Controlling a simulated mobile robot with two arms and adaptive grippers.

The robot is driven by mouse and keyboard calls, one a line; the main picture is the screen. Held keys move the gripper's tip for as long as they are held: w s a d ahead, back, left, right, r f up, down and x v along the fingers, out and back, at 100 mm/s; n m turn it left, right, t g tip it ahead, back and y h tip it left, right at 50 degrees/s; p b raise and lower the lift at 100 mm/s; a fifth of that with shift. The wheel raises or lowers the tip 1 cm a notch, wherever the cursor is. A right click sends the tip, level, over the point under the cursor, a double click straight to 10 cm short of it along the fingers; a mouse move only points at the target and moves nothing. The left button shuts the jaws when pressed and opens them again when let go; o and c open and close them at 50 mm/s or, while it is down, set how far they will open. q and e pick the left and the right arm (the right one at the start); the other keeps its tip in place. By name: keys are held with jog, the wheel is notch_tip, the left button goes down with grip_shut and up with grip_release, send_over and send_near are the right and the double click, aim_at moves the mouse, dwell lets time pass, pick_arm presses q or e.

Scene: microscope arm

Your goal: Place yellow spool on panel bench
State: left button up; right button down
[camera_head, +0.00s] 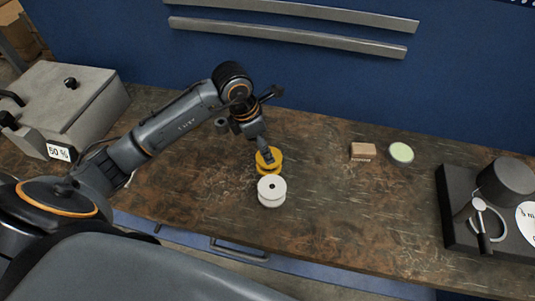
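The yellow spool (262,168) stands on the worn brown bench (325,215), just behind a white spool (271,192). The white spool overlaps its front edge in the picture, and I cannot tell whether the two touch. My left gripper (266,154) points down at the top of the yellow spool, with its tips at or just above it. The fingers are small and dark, so whether they are closed on the spool is unclear. My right gripper is not in the picture.
A grey box (78,100) with a "50 %" label sits at the left. A small brown block (363,151) and a round pale green-topped piece (401,153) lie right of centre. A black device (462,215) with a dial stands at far right. The bench's middle right is clear.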

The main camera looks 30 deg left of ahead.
pick_arm(q)
jog(key=v, duration=0.5)
jog(key=shift+r+b, duration=0.25)
jog(key=shift+b, duration=0.05)
